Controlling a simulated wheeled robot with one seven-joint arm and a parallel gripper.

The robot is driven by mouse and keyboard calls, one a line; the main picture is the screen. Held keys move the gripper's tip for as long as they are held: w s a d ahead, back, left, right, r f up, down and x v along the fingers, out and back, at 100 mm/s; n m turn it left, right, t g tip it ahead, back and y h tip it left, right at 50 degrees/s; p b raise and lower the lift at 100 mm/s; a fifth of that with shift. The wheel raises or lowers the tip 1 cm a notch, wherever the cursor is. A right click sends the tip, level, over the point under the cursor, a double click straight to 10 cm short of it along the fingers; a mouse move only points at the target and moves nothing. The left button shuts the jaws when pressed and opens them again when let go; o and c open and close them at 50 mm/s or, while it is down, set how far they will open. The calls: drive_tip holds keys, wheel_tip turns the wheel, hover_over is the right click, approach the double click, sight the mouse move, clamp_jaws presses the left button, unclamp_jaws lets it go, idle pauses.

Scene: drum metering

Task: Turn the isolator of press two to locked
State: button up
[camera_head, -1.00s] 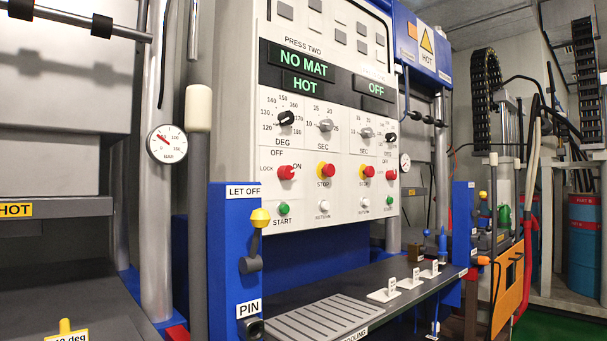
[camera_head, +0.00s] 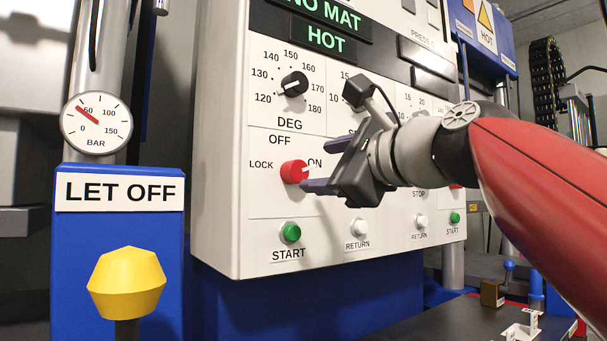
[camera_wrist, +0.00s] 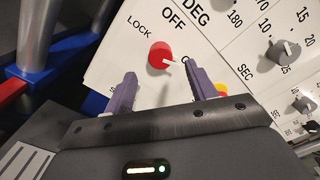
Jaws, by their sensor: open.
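The isolator of press two is a red round knob (camera_head: 294,171) low on the left part of the white control panel (camera_head: 235,215). LOCK is printed to its left, OFF above and ON to its right. Its white mark points toward ON. My gripper (camera_head: 320,165) is open, just right of the knob, with its purple fingers pointing at it. In the wrist view the knob (camera_wrist: 160,55) lies just beyond and between the two fingertips (camera_wrist: 160,74). The fingers look apart from it. ON is partly hidden by a finger there.
A green START button (camera_head: 290,233) and white RETURN button (camera_head: 357,228) sit below. A black DEG dial (camera_head: 294,83) is above. A blue LET OFF post (camera_head: 75,250) with a yellow knob (camera_head: 127,283) stands front left. Press two's display (camera_head: 322,32) reads NO MAT and HOT.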

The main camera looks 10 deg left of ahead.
sight(299, 171)
drive_tip(key=p+x, duration=0.1)
drive_tip(key=x, duration=0.5)
drive_tip(key=shift+w+a, duration=0.2)
drive_tip(key=shift+f, duration=0.1)
drive_tip(key=c, duration=1)
